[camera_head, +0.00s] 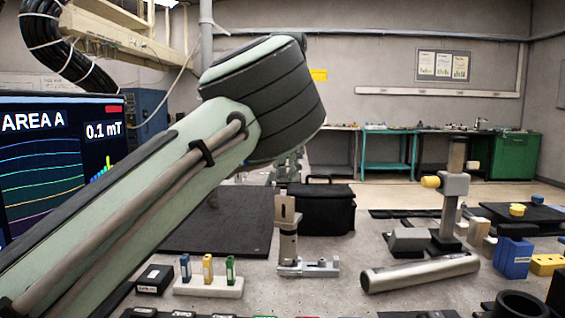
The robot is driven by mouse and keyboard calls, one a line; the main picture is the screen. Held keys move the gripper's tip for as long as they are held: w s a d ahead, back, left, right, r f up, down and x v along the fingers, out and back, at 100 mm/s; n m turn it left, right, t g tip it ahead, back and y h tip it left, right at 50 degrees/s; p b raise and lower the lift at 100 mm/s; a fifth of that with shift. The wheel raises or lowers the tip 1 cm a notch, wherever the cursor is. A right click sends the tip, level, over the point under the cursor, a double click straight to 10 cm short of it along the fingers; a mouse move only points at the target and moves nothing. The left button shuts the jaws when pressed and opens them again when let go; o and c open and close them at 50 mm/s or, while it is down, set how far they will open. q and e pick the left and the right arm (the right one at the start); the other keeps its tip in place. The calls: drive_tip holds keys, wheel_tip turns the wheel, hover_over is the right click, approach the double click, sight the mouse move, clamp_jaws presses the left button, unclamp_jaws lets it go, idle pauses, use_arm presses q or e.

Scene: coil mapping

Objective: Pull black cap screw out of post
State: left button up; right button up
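My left arm comes in from the left and its large joint fills the upper middle of the head view. My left gripper (288,176) shows only in small part below that joint, just above a short post. Its fingers are too small and hidden to tell open from shut. The post (288,246) stands upright on a silver base (310,268), with a pale block (287,208) at its top. I cannot make out a black cap screw; it is hidden or too small. My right gripper is not in view.
A taller post with a grey clamp (455,184) and yellow knob stands at right. A metal tube (420,272) lies in front of it. A black case (326,210) sits behind the short post. A white holder (208,287) with colored pieces and a screen (45,165) are at left.

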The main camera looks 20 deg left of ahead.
sight(288, 199)
use_arm(q)
wheel_tip(288, 199, down, 7)
drive_tip(key=shift+s+f+b, duration=0.1)
drive_tip(key=shift+f+b, duration=0.05)
drive_tip(key=shift+b, duration=0.65)
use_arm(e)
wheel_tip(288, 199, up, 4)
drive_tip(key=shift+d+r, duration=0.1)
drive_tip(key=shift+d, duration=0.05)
use_arm(q)
drive_tip(key=shift+c, duration=0.6)
clamp_jaws()
drive_tip(key=n, duration=0.4)
drive_tip(key=shift+d+n, duration=0.1)
drive_tip(key=shift+n, duration=0.2)
drive_tip(key=shift+c, duration=0.5)
unclamp_jaws()
clamp_jaws()
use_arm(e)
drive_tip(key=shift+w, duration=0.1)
use_arm(q)
drive_tip(key=shift+r+p, duration=1.45)
drive_tip(key=shift+r, duration=0.25)
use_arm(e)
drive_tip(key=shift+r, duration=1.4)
